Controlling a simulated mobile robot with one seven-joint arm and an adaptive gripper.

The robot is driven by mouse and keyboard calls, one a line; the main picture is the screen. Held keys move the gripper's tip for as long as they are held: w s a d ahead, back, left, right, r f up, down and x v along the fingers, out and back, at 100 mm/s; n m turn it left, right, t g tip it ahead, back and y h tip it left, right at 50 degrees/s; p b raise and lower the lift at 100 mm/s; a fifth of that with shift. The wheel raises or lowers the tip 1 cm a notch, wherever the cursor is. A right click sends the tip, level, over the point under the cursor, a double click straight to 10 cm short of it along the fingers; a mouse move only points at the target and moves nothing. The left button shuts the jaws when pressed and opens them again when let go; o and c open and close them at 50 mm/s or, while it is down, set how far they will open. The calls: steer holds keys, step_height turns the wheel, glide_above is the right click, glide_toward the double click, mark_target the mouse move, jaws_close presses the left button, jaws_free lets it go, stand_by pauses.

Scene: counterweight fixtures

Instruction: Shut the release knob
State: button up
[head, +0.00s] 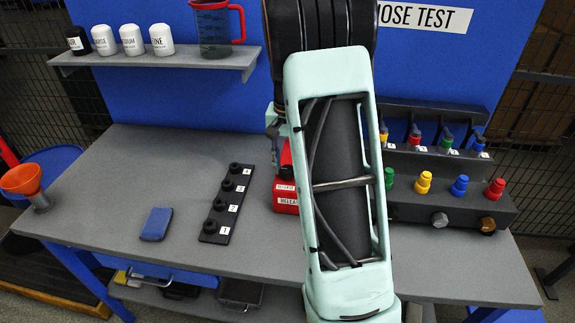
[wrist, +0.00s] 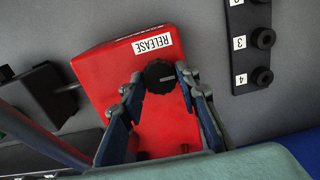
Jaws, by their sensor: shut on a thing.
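The release knob (wrist: 160,77) is a round black knob with a pale mark on its face. It sits on a red box (wrist: 102,86) with a white "RELEASE" label, seen in the wrist view.
A black strip with numbered knobs (head: 225,203) lies left of the red box. A blue block (head: 156,224) lies further left, and an orange funnel (head: 22,178) stands at the left edge. A manifold with coloured fittings (head: 450,205) stands on the right. The grey bench (head: 120,190) is mostly clear at left.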

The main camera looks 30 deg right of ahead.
steer(key=o, duration=1.2)
steer(key=shift+c, duration=0.2)
step_height(320, 180, up, 12)
